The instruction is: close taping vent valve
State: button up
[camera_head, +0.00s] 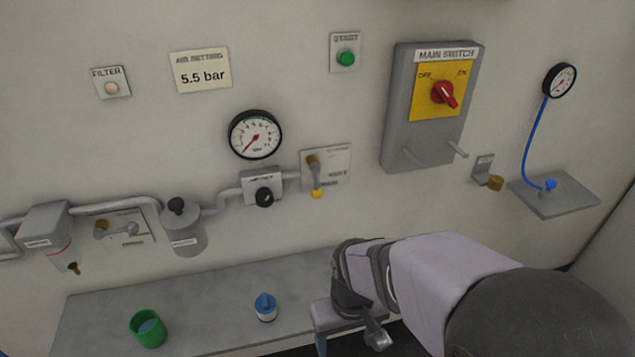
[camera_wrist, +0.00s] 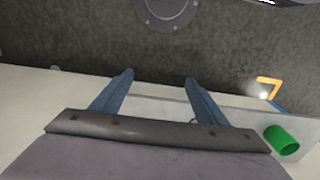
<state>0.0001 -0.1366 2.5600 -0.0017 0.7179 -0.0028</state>
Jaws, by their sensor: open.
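A valve (camera_head: 313,163) with a brass body sits on a light grey wall plate (camera_head: 338,160) in the middle of the head view. A label beside it appears to read VENT; its smaller print is unreadable. Its grey lever hangs roughly straight down and ends in a yellow tip (camera_head: 317,194). My gripper shows in the wrist view (camera_wrist: 158,78) with its two blue-grey fingers apart and nothing between them. In the head view it is low, below and right of the valve and well apart from it, partly hidden by my own arm.
A shelf (camera_head: 225,285) below holds a green cup (camera_head: 136,317) and a blue-and-white capped item (camera_head: 265,315). Pipes, a regulator knob (camera_head: 264,197) and a gauge (camera_head: 255,134) lie left of the valve. The main switch box (camera_head: 397,125) and a small brass fitting (camera_head: 495,183) are right.

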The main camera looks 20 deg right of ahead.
jog(key=shift+a+r, duration=0.1)
jog(key=c, duration=1)
jog(key=shift+a+r, duration=0.15)
jog(key=shift+a, duration=0.15)
jog(key=c, duration=0.5)
jog(key=a, duration=0.1)
jog(key=a+n+p, duration=0.2)
jog(key=shift+s+a+r, duration=0.15)
jog(key=shift+s+r, duration=0.1)
jog(key=shift+r, duration=0.1)
grip_shut()
jog(key=w+a+r+n+t+p, duration=0.1)
jog(key=w+a+r+n, duration=0.1)
jog(key=w+a+r, duration=0.4)
jog(key=w+a+r+n+t+p, duration=0.15)
jog(key=w+r, duration=0.25)
jog(key=w, duration=0.4)
jog(key=w+d+r+m+t+h, duration=0.3)
jog(key=w+r, duration=0.6)
jog(key=r, duration=0.4)
jog(key=shift+w+d+r+h, duration=0.15)
jog(key=shift+d+r+h, duration=0.15)
jog(key=shift+h, duration=0.2)
jog(key=shift+m, duration=0.25)
